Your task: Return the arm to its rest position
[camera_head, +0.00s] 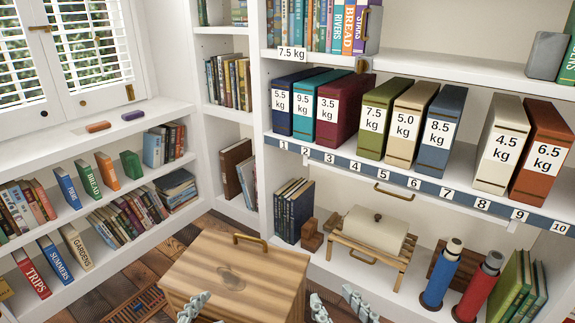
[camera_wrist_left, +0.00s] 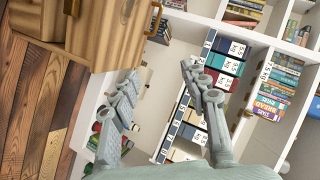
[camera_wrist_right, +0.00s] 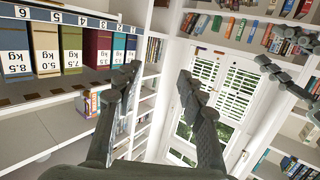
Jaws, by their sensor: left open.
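My right gripper (camera_head: 339,306) shows at the bottom middle of the head view, in front of the right-hand shelves. Its two fingers stand apart with nothing between them in the right wrist view (camera_wrist_right: 160,72). My left gripper (camera_head: 192,308) is only partly in the head view, at the bottom edge in front of the wooden chest. In the left wrist view its fingers (camera_wrist_left: 160,74) are spread and empty. Part of my left gripper also shows at the right edge of the right wrist view (camera_wrist_right: 290,85). Neither gripper is seen touching anything.
Weight-labelled binders, including a red one (camera_head: 543,152), stand above a numbered strip (camera_head: 400,177), with a gap right of the blue binder (camera_head: 441,131). A wooden chest (camera_head: 235,270) stands on the floor. A white roll (camera_head: 375,232) and two bottles (camera_head: 442,272) sit on the lower shelf.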

